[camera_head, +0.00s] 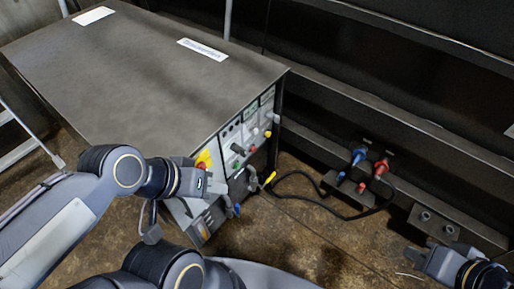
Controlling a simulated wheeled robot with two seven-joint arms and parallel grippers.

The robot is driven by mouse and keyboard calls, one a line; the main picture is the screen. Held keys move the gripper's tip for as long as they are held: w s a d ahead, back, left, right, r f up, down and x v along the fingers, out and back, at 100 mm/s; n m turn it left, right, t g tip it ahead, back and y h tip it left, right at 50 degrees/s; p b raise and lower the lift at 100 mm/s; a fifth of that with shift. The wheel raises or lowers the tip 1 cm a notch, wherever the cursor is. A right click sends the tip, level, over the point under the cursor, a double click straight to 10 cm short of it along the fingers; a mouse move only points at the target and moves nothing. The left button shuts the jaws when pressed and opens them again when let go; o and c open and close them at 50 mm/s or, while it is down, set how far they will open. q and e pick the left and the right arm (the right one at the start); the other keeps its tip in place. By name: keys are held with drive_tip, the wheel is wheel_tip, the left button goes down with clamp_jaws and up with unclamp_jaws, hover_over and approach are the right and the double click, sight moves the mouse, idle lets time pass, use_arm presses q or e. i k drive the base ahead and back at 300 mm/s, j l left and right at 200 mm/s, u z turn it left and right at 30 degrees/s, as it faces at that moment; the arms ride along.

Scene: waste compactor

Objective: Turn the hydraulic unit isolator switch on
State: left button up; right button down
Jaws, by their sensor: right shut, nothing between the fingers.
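The hydraulic unit is a large dark grey box (130,75) at the upper left, with a light control panel (226,143) on its right-hand face. The isolator switch (202,160), a small red knob on a yellow plate, sits near the panel's left edge. Its exact turn position is too small to tell. My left gripper (222,187) is in front of the panel, just below and right of the switch, and hides part of the panel. Whether its fingers are open is unclear. My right gripper (417,257) is at the lower right, shut and empty, far from the panel.
Several small knobs and levers (240,150) line the panel. A black cable (320,208) runs over the floor to blue (359,156) and red (381,168) connectors by the dark compactor frame (400,115). Brown floor (300,245) lies open between my grippers.

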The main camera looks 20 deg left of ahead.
sight(201, 165)
drive_tip(key=u, duration=1.45)
drive_tip(key=i, duration=0.05)
